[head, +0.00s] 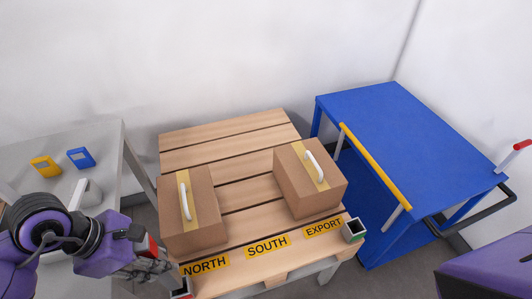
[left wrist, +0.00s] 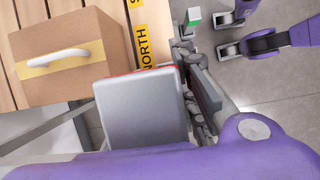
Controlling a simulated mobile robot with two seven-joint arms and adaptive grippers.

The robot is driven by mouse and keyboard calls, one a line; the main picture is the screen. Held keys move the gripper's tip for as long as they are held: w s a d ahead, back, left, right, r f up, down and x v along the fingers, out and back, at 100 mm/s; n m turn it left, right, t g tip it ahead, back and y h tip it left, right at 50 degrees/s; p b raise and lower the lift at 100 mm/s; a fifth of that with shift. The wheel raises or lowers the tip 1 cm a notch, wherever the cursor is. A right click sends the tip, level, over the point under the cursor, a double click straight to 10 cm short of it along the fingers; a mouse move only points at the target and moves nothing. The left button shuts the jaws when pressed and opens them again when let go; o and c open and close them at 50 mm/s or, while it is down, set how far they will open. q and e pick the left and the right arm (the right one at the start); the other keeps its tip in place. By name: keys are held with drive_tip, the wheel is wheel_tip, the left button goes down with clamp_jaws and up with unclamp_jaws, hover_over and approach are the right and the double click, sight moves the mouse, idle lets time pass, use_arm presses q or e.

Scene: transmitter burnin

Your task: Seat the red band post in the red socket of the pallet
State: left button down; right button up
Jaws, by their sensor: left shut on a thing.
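My left gripper (head: 151,262) is at the near left corner of the pallet (head: 225,283). It is shut on the red band post (head: 152,246), whose red part shows at the fingers. In the left wrist view the post is a large grey block (left wrist: 142,108) with a red edge along its far side, beside the dark fingers (left wrist: 202,88). The red socket (head: 181,291) sits at the pallet's near left corner, partly cut off by the picture's bottom edge. The post is apart from it, to its left. My right gripper is not seen.
Two cartons (head: 192,215) (head: 308,186) with white handles stand on the pallet. A green socket (head: 354,231) is at its near right corner. A blue cart (head: 385,130) stands right. A grey table (head: 85,140) at left holds a yellow item (head: 45,166) and a blue item (head: 81,158).

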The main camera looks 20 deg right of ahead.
use_arm(q)
wheel_tip(320, 180, down, 8)
drive_tip(key=shift+s+f, duration=0.1)
idle(0.4)
drive_tip(key=c, duration=1.4)
unclamp_jaws()
drive_tip(key=shift+f, duration=0.1)
drive_tip(key=shift+r, duration=0.2)
drive_tip(key=v, duration=1.1)
drive_tip(key=shift+a+r, duration=0.15)
drive_tip(key=shift+r, duration=0.25)
